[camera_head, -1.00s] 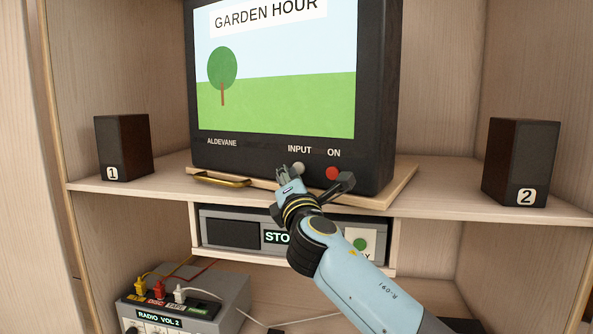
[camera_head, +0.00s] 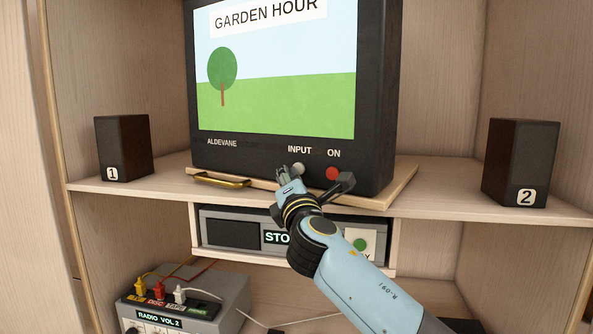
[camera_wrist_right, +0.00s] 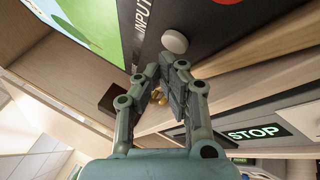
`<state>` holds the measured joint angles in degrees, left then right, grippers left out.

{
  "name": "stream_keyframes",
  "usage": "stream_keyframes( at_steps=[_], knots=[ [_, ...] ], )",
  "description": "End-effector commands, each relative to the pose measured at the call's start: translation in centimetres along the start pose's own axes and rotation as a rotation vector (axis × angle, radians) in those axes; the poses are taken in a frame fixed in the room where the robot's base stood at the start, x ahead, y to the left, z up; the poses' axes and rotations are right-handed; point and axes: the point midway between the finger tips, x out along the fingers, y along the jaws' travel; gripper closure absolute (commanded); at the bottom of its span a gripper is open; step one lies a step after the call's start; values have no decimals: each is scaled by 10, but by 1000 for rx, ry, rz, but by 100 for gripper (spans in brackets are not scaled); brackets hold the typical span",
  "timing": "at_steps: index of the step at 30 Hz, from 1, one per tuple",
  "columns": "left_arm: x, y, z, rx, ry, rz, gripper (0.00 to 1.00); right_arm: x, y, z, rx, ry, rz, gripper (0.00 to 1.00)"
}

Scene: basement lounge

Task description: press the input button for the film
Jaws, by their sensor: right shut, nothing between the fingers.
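The television (camera_head: 260,150) shows a picture titled "GARDEN HOUR" with a tree on grass. Its pale round INPUT button (camera_head: 299,168) is on the lower front, left of the red ON button (camera_head: 333,173). My right gripper (camera_head: 284,172) is shut and empty, its fingertips just left of the INPUT button and partly over its edge in the head view. In the right wrist view the INPUT button (camera_wrist_right: 174,41) appears just beyond the fingertips (camera_wrist_right: 159,68). I cannot tell whether they touch. My left gripper is not in view.
A player (camera_head: 222,233) reading "STO", with a green button (camera_head: 360,244), sits below the television. Speakers 1 (camera_head: 123,148) and 2 (camera_head: 521,163) stand either side. A brass handle (camera_head: 221,180) sticks out at the shelf. A grey radio box (camera_head: 233,290) with cables is lower left.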

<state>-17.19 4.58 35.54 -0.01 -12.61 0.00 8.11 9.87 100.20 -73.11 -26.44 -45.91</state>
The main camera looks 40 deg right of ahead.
Motion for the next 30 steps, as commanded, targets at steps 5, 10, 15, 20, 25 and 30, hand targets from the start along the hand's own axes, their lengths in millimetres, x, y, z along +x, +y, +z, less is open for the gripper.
stream_keyframes(
  at_steps=[5, 10, 15, 20, 25, 30],
  knots=[
    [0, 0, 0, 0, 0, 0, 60, 0, 0, 0, 0, 0, 0, 100],
    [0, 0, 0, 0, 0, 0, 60, 1, 0, 0, 0, 0, 0, 100],
    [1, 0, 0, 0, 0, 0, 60, 5, -4, 4, -2, 0, 1, 100],
    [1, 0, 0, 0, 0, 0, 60, 6, -4, 5, -1, 0, 0, 100],
    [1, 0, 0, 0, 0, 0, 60, 6, -4, 5, 0, 0, 0, 100],
    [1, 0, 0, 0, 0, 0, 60, 4, -3, 3, 1, 0, 0, 100]
  ],
)
